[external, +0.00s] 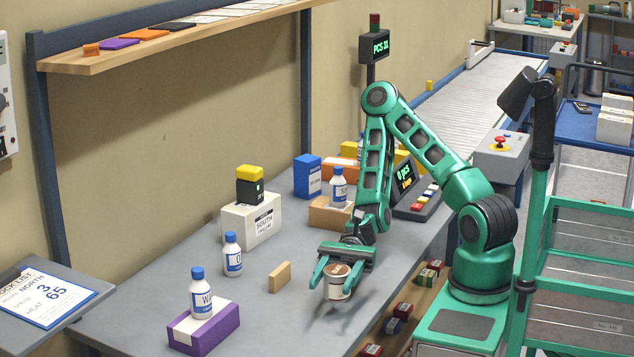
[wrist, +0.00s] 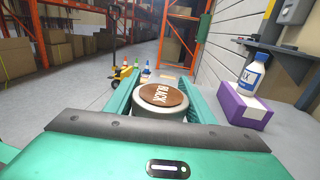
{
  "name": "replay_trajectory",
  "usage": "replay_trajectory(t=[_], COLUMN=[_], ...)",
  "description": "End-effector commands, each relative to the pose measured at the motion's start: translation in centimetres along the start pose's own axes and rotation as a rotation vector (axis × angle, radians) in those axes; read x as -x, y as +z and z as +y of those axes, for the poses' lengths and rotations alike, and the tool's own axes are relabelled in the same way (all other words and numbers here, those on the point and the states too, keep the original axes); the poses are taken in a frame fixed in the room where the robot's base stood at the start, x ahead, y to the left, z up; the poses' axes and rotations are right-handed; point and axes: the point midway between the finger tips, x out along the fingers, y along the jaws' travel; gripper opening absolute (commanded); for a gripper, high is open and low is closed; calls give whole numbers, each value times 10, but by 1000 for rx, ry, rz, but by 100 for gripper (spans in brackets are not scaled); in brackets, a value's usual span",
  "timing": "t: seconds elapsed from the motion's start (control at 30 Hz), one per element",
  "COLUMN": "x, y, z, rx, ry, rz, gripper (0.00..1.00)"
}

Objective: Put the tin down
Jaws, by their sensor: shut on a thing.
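The tin (external: 336,284) is a small white cylinder with a brown lid. My gripper (external: 335,276) is shut on it, one finger on each side, near the front edge of the grey table (external: 262,310). A shadow lies on the table around it; I cannot tell whether its base touches the table. In the wrist view the tin (wrist: 162,100) stands between the two green fingers, its brown lid lettered "BLACK". Its lower part is hidden there.
A purple box (external: 205,328) with a white bottle (external: 201,297) stands at the front left. A small wooden block (external: 279,277) stands left of the tin, and a second bottle (external: 232,256) farther left. A white box (external: 251,221) is behind. Bare table lies between the purple box and tin.

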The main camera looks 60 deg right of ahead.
Motion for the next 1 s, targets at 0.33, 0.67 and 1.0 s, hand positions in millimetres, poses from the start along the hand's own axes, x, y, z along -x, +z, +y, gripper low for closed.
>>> replay_trajectory(t=[0.33,0.67,1.0], x=[-2,0,0], y=[-21,-46,-49], z=[2,0,0], rx=[-3,0,2], ry=[4,0,-1], rz=[4,0,1], gripper=[24,24,24])
